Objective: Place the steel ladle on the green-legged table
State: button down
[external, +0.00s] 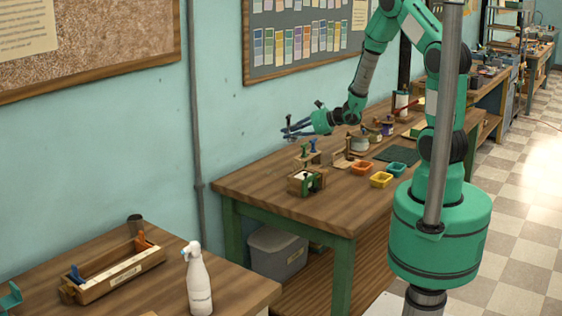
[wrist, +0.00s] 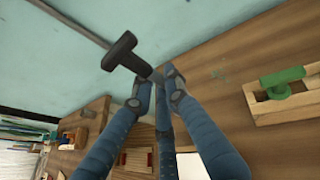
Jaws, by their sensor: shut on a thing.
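The green-legged table (external: 345,225) stands in the middle of the external view, its wooden top partly covered with things. My gripper (external: 290,130) is above the table's far left part, near the wall. In the wrist view my blue fingers (wrist: 158,92) are shut on a dark grey tool with a T-shaped end (wrist: 121,51). The tool is held above the wooden top (wrist: 215,65). I see no ladle bowl, so I cannot tell from its shape whether this is the steel ladle.
A soap mould with green clamp (external: 306,182), an orange tray (external: 362,168) and a yellow tray (external: 381,180) stand on the table. A spray bottle (external: 198,280) and long wooden mould (external: 115,270) are on the nearer table. The table's front left top is clear.

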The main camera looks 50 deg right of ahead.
jog(key=shift+n+y, duration=0.4)
jog(key=s+d+f, duration=0.4)
jog(key=s, duration=0.3)
jog(key=s+d+f+b, duration=0.1)
jog(key=s+d+f, duration=0.3)
jog(key=s, duration=0.3)
jog(key=s+d+f, duration=0.4)
jog(key=s+d, duration=0.2)
jog(key=s, duration=0.1)
jog(key=shift+s+d+f+b, duration=0.1)
jog(key=shift+d+f+b, duration=0.05)
jog(key=shift+f+b, duration=0.25)
jog(key=shift+s+f, duration=0.1)
jog(key=shift+s, duration=0.55)
jog(key=shift+w, duration=0.1)
jog(key=w+d+b, duration=0.1)
jog(key=w+d, duration=0.1)
jog(key=w, duration=0.2)
jog(key=w+d+f, duration=0.1)
jog(key=w+d, duration=0.2)
jog(key=w, duration=0.2)
jog(key=w+d+b, duration=0.1)
jog(key=w+d, duration=0.1)
jog(key=w, duration=0.3)
jog(key=shift+w+d+f+b, duration=0.1)
jog(key=shift+d+f+b, duration=0.05)
jog(key=shift+f+b, duration=0.15)
jog(key=shift+f+b, duration=0.6)
jog(key=shift+f, duration=1.15)
